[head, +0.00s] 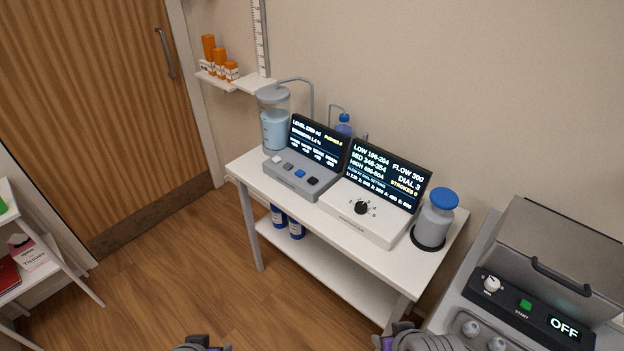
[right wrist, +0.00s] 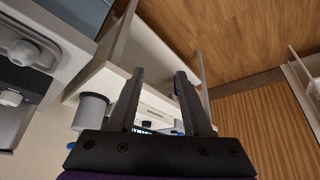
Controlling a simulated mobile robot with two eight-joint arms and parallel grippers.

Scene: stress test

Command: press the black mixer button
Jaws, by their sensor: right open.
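The grey mixer panel (head: 290,178) stands on the white table with a row of buttons on its sloped top. The black button (head: 312,181) is at the row's right end, beside a blue button (head: 300,174). A screen (head: 318,145) rises behind them. My left arm's end (head: 200,345) barely shows at the bottom edge; its jaw state is hidden. My right gripper (right wrist: 159,75) is open and empty in the right wrist view, with part of the table beyond its fingers. In the head view, my right arm is at the bottom edge, apart from the panel.
A white dial unit (head: 365,213) with its own screen stands right of the panel. A blue-lidded jar (head: 434,222) is at the table's right end. A clear tank (head: 273,120) stands behind the panel. A grey machine (head: 515,290) is at lower right. Floor in front is clear.

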